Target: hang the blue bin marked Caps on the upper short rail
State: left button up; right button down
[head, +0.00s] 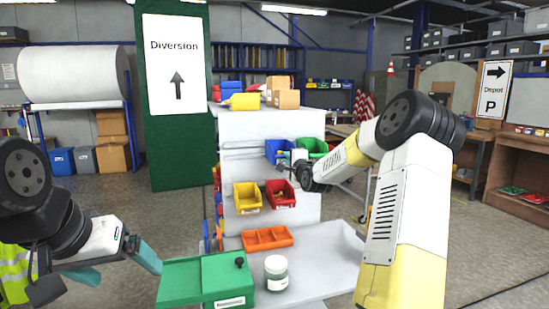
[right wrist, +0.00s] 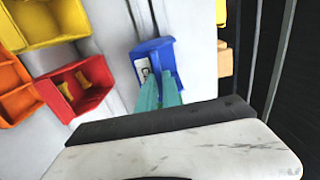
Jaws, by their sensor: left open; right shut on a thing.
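The blue bin (head: 276,149) is at the upper part of the white rack panel in the head view, beside a green bin. It also shows in the right wrist view (right wrist: 158,50), with a pale label too small to read. My right gripper (head: 298,158) is shut on the blue bin; its teal fingers (right wrist: 158,92) meet the bin's edge. A short rail (head: 240,148) runs along the upper panel to the left of the bin. Whether the bin touches a rail is hidden. My left gripper (head: 118,265) is open and empty at the lower left.
A yellow bin (head: 247,196) and a red bin (head: 281,193) hang lower on the panel. The green bin (head: 311,147) is close right of the blue one. An orange tray (head: 267,238), a green box (head: 207,279) and a jar (head: 276,272) stand below.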

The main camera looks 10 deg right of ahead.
dwell(0.3)
jog(key=c, duration=1.5)
grip_release()
jog(key=shift+o, duration=0.2)
jog(key=s+a+f+n+g, duration=0.1)
jog(key=s+a+n+g, duration=0.3)
jog(key=s, duration=1.2)
jog(key=s+a+f+n+g+y, duration=0.1)
jog(key=s+a+n+g, duration=0.3)
jog(key=s, duration=1.1)
jog(key=s+a+f+n+g, duration=0.1)
jog(key=s+a+n+g, duration=0.2)
jog(key=s+a+n, duration=0.4)
jog(key=s+n, duration=0.3)
jog(key=s, duration=0.6)
jog(key=shift+s+f+g+y, duration=0.25)
jog(key=shift+s+g+y, duration=0.05)
jog(key=shift+s+g, duration=0.1)
